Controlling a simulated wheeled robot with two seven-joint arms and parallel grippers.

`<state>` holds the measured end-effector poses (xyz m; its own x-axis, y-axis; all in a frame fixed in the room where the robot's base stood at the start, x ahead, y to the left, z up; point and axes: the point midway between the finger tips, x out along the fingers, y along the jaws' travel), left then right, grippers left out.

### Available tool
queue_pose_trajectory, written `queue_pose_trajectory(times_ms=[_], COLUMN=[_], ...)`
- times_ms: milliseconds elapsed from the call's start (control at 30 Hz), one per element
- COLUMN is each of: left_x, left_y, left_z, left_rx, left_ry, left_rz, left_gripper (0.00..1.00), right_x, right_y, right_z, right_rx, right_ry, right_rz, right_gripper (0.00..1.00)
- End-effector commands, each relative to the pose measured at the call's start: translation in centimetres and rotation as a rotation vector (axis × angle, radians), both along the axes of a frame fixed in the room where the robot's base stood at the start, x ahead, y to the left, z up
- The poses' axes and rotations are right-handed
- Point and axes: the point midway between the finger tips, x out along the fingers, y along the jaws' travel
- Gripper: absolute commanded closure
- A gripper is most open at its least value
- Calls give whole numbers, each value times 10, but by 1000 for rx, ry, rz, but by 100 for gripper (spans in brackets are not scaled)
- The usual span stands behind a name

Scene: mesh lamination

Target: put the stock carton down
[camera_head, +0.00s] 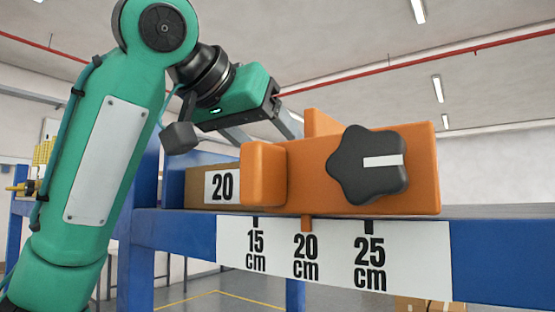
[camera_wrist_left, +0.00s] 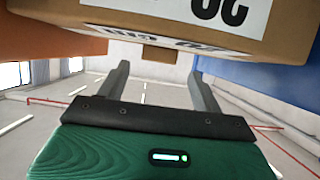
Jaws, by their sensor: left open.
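The stock carton (camera_head: 198,188) is a brown cardboard box with a white label reading 20. It rests on the blue shelf, partly hidden behind the orange stop block (camera_head: 310,170). In the left wrist view the carton (camera_wrist_left: 140,30) fills the top of the picture, with its labels showing upside down. My left gripper (camera_head: 268,128) is above the carton and behind the orange block in the head view. My right gripper is not in view.
The orange block carries a black star knob (camera_head: 368,165). A white scale (camera_head: 335,258) marked 15, 20 and 25 cm hangs on the blue shelf beam (camera_head: 175,230), with an orange pointer at 20. A blue post stands left of the carton.

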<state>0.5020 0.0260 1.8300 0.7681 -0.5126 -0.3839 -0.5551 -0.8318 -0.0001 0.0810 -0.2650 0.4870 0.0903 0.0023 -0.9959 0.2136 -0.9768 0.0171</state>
Motion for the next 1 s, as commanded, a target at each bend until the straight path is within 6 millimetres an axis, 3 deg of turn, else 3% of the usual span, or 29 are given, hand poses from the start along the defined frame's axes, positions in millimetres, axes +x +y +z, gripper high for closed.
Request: queue_pose_trajectory(times_ms=[100,400,1000], left_x=[-22,-58,-65], left_y=[14,38,44], left_z=[6,26,32], left_rx=[-2,-1,0], left_ry=[-4,-1,0], left_rz=[1,0,0], left_gripper=[33,33,33], right_x=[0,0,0], right_y=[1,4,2], right_z=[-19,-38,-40], right_rx=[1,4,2], right_ry=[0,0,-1], right_rz=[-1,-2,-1], right_gripper=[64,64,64])
